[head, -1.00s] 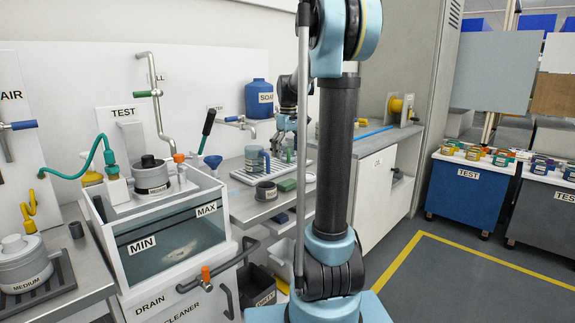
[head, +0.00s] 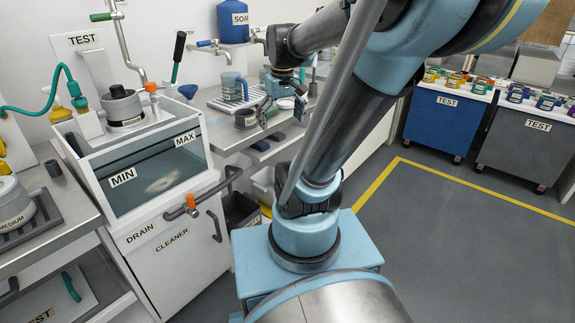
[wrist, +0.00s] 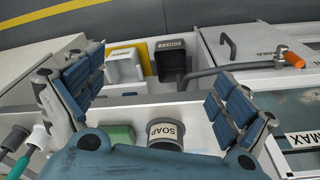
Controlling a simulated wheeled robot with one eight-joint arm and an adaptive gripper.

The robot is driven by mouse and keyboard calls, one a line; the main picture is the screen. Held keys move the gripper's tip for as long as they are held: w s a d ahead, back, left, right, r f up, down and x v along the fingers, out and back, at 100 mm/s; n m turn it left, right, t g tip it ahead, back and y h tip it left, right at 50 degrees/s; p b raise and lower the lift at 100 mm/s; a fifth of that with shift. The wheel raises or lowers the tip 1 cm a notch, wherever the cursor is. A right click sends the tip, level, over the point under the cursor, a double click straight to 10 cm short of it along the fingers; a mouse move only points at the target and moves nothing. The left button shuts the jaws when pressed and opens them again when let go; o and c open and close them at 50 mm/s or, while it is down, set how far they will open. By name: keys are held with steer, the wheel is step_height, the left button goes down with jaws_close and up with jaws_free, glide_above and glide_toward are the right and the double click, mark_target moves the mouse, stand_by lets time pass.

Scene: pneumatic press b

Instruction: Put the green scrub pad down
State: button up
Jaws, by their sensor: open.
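The green scrub pad (wrist: 119,133) lies on the steel counter beside the round grey SOAP cup (wrist: 167,135) in the wrist view. Its lower part is hidden by my gripper's body. My gripper (wrist: 157,85) is open, with its two blue-padded fingers spread wide and nothing between them. In the head view my gripper (head: 281,114) hangs over the counter's front part, just right of the SOAP cup (head: 246,119). I cannot make out the pad in the head view; the gripper may cover it.
The sink tank (head: 160,165) marked MIN and MAX stands left of the counter. A bent grey handle (head: 232,174) sticks out at its front. Dark and white bins (wrist: 171,61) (wrist: 124,66) sit below the counter edge. A blue mug (head: 231,87) stands behind the cup.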

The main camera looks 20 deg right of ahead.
steer(key=s+f+m, duration=0.2)
steer(key=s+f, duration=0.8)
steer(key=shift+s+a+f+m+t, duration=0.15)
steer(key=shift+m+t, duration=0.15)
steer(key=shift+t, duration=0.1)
